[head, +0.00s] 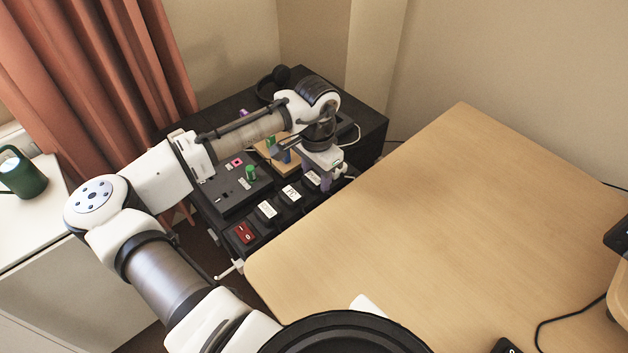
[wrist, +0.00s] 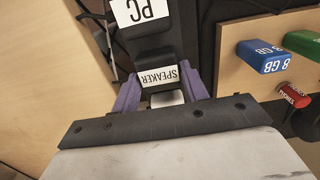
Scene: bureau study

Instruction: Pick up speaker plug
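The speaker plug (wrist: 158,75) is a black block with a white label reading SPEAKER, upside down in the wrist view. In the head view, a white-labelled plug (head: 312,178) beside my gripper (head: 328,176) appears to be the same one, at the far end of the row; its label is too small to read there. In the wrist view, the two purple fingers of my gripper (wrist: 158,88) are apart, one on each side of the plug's near end. I cannot tell whether they touch it. A small white part shows between the fingers.
The PC-labelled plug (wrist: 140,12) is directly beyond. A red switch (head: 243,233) ends the row. A wooden board (wrist: 232,75) with blue and green 8 GB sticks and a red phones plug (wrist: 291,95) is close right. The wooden desk (head: 440,220) is mostly clear.

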